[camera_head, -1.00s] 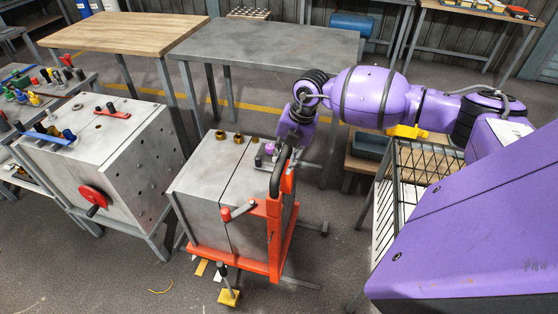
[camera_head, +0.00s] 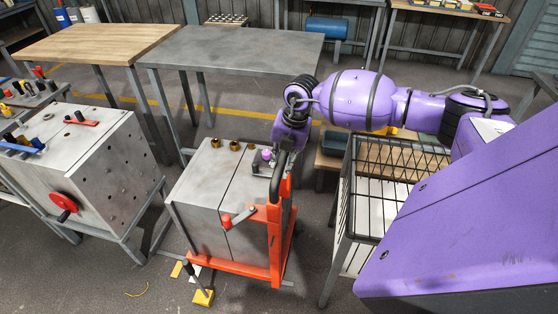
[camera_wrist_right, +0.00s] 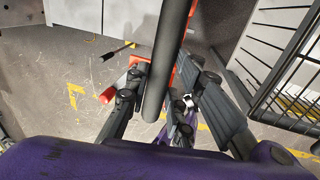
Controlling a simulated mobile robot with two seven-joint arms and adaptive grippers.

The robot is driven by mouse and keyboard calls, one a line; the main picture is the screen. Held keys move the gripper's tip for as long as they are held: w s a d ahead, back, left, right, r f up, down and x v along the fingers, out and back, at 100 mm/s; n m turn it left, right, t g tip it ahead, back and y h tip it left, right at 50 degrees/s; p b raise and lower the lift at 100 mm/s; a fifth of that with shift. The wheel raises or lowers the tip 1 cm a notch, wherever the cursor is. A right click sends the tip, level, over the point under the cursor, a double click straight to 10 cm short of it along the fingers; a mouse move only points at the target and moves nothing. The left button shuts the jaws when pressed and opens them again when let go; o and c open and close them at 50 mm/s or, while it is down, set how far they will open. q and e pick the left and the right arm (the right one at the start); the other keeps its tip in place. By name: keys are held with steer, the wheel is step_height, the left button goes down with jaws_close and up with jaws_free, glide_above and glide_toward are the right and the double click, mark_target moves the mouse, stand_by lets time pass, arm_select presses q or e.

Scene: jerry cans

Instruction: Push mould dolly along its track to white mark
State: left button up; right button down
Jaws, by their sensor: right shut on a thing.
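The mould dolly is a grey steel block on an orange frame (camera_head: 277,250) with a dark upright handle (camera_head: 288,176). It stands upright in the middle of the head view. My right gripper (camera_head: 282,158) is shut on that handle near its upper end; in the right wrist view the dark handle bar (camera_wrist_right: 166,62) runs between the fingers (camera_wrist_right: 160,100). A small white patch (camera_head: 195,272) lies on the floor at the dolly's lower left, beside a yellow one (camera_head: 177,270); I cannot tell if it is the white mark. My left gripper is out of view.
A wire rack (camera_head: 352,210) stands close to the dolly's right. A second grey mould with a red handwheel (camera_head: 64,203) stands left. A yellow-footed lever (camera_head: 203,297) is on the floor in front. Tables (camera_head: 232,48) stand behind.

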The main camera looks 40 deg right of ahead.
steer(key=shift+s+d+f, duration=0.1)
steer(key=shift+f, duration=0.5)
steer(key=c, duration=1.9)
jaws_free()
steer(key=shift+c, duration=0.2)
steer(key=shift+o, duration=2)
steer(key=shift+w, duration=0.45)
steer(key=shift+s+r, duration=0.1)
steer(key=shift+r, duration=0.35)
step_height(320, 180, up, 11)
steer(key=s+d, duration=0.1)
steer(key=shift+s, duration=0.35)
steer(key=shift+d, duration=0.1)
